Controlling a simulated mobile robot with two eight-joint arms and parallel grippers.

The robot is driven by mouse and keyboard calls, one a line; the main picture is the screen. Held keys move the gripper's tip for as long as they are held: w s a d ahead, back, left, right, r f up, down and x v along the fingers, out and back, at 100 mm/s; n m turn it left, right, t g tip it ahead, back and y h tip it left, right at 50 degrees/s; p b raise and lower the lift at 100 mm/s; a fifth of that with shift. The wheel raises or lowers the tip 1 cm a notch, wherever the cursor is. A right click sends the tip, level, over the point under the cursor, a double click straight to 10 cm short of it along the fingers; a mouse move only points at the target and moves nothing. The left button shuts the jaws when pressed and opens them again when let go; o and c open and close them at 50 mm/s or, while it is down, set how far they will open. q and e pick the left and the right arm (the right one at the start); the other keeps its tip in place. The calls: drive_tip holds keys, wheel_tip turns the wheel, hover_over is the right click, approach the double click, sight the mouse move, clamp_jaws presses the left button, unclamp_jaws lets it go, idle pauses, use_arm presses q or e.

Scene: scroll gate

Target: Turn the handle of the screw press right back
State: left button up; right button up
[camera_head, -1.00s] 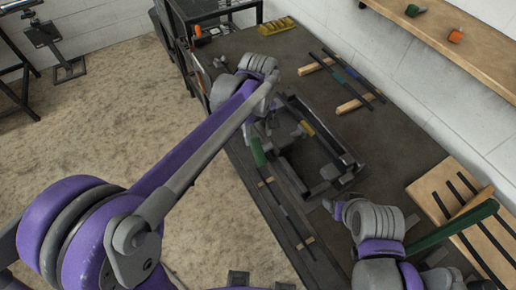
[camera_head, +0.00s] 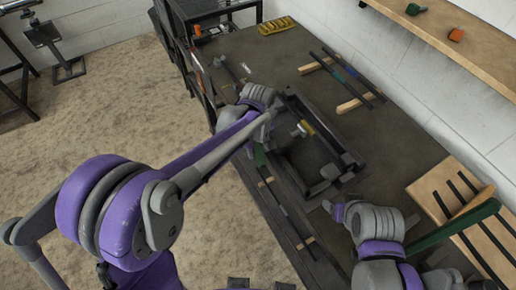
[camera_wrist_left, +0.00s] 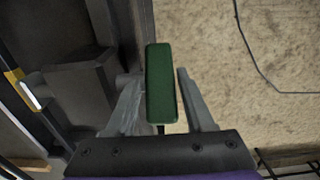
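The screw press looks to be the dark metal frame (camera_head: 345,160) on the dark bench, partly behind my left arm. A green handle (camera_head: 260,155) stands at its near left side. In the left wrist view the green handle (camera_wrist_left: 160,85) lies between the two fingers of my left gripper (camera_wrist_left: 159,76). The left finger is close against it or touching; a narrow gap shows on the right, so the gripper looks open around it. In the head view my arm hides these fingers. My right gripper (camera_head: 332,207) is low by the press's near right corner; its fingers are unclear.
Bars (camera_head: 285,205) lie on wooden strips along the bench's near edge. More bars (camera_head: 345,72) lie on wooden blocks behind. A slotted wooden rack (camera_head: 435,195) and a long green bar (camera_head: 452,228) are at the right. A yellow tray (camera_head: 277,26) sits at the back.

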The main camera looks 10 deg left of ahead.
use_arm(q)
clamp_jaws()
use_arm(e)
drive_tip(key=shift+f, duration=0.15)
use_arm(q)
drive_tip(key=g+h+b, duration=0.1)
drive_tip(key=g+b, duration=0.1)
drive_tip(key=shift+w+a+f+g+h, duration=0.1)
drive_tip(key=shift+w+f+g+h, duration=0.05)
drive_tip(key=shift+g+h, duration=0.2)
use_arm(e)
drive_tip(key=f, duration=0.1)
drive_tip(key=s+f, duration=0.1)
drive_tip(key=shift+s+f, duration=0.15)
drive_tip(key=shift+f, duration=0.25)
use_arm(q)
drive_tip(key=shift+g+h+b, duration=1.25)
drive_tip(key=shift+g, duration=0.2)
use_arm(e)
drive_tip(key=shift+s+f, duration=0.25)
drive_tip(key=shift+f, duration=0.55)
drive_tip(key=shift+s+f, duration=0.25)
drive_tip(key=shift+f, duration=0.5)
use_arm(q)
drive_tip(key=shift+o, duration=2)
unclamp_jaws()
drive_tip(key=shift+w, duration=0.1)
